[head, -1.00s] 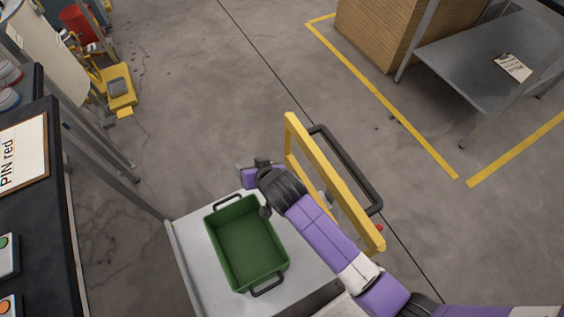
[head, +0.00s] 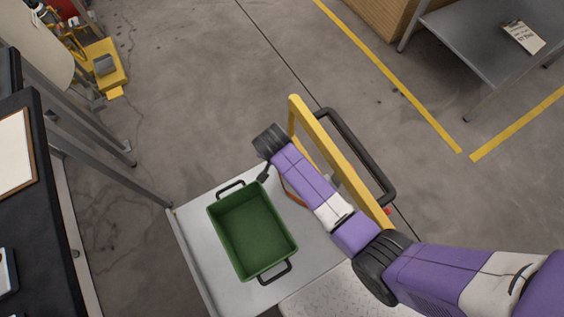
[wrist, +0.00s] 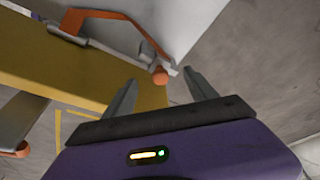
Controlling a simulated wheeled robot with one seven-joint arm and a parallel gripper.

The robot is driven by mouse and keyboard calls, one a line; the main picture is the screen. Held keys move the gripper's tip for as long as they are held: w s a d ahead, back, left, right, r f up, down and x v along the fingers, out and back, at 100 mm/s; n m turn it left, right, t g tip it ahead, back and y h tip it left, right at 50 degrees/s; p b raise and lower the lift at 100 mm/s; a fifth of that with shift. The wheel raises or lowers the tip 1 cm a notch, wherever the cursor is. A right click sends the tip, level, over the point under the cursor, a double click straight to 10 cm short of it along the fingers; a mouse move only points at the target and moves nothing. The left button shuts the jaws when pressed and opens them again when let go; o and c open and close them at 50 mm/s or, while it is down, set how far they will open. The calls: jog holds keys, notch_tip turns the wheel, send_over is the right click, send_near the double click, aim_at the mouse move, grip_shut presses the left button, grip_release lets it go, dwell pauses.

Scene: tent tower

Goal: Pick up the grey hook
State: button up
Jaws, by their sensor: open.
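I cannot clearly make out the grey hook in either view. In the wrist view, a thin pale grey rod (wrist: 108,47) with an orange knob (wrist: 159,75) lies beside an orange bracket (wrist: 120,17). I cannot tell whether the rod is part of the hook. My gripper (wrist: 161,82) is open, its two fingers apart, with the knob showing between and beyond the tips. Nothing is held. In the head view my arm hides the gripper itself, beside the yellow frame.
The yellow frame (head: 340,150) with a dark handle (head: 360,155) stands close to my arm; its yellow bar (wrist: 70,75) crosses the wrist view. A green crate (head: 252,232) sits on a white surface (head: 195,250). A metal table (head: 480,45) stands at upper right. Open floor lies behind.

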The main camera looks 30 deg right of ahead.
jog(key=b+x, duration=0.1)
jog(key=x, duration=0.3)
jog(key=shift+w+f, duration=0.1)
jog(key=shift+w, duration=0.05)
jog(key=shift+c, duration=0.3)
grip_shut()
